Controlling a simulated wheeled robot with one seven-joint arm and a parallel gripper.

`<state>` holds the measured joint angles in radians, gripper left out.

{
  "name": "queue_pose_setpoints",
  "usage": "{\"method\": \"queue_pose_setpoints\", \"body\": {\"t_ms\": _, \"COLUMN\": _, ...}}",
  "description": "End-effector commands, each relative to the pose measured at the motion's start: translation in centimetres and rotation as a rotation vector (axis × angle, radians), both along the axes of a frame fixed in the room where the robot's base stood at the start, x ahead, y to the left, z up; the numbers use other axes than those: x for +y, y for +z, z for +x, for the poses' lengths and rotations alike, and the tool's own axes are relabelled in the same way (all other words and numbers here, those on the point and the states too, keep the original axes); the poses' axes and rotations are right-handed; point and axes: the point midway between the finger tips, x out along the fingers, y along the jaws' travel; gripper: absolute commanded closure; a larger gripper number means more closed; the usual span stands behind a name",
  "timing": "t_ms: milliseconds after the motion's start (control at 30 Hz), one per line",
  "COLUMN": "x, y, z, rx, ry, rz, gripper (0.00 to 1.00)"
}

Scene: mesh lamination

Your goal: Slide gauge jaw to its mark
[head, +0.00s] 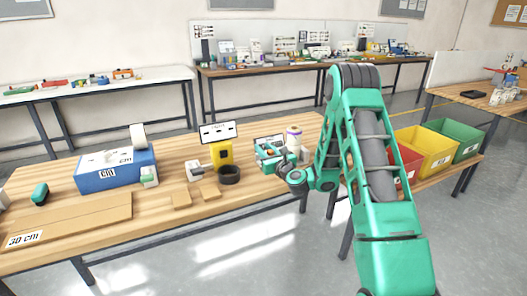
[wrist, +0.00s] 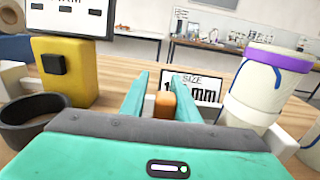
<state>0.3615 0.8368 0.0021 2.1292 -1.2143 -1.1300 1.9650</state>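The orange block (wrist: 165,104), which looks like the gauge jaw's grip, shows in the wrist view between the two teal fingers of my gripper (wrist: 160,92). The fingers are apart, with a small gap visible on each side of the block. A white sign reading SIZE and mm (wrist: 192,88) stands just behind; my fingers hide part of its number. In the head view my gripper (head: 268,160) is low over the right end of the wooden table, in front of the sign (head: 268,142). The jaw itself is hidden there.
A yellow device with a display (wrist: 65,70) and a dark ring (wrist: 30,120) stand left of my gripper. A white roll with a purple band (wrist: 265,90) stands close at right. A blue box (head: 115,172) and cardboard sheet (head: 75,222) lie further left.

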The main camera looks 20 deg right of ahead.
Motion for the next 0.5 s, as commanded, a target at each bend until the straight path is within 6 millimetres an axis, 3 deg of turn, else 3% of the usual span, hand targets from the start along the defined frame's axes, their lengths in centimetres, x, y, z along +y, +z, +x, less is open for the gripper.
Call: {"method": "queue_pose_setpoints", "body": {"t_ms": 500, "x": -0.23, "y": 0.01, "z": -0.07, "rx": 0.000, "ry": -0.003, "rz": 0.000, "gripper": 0.73}}
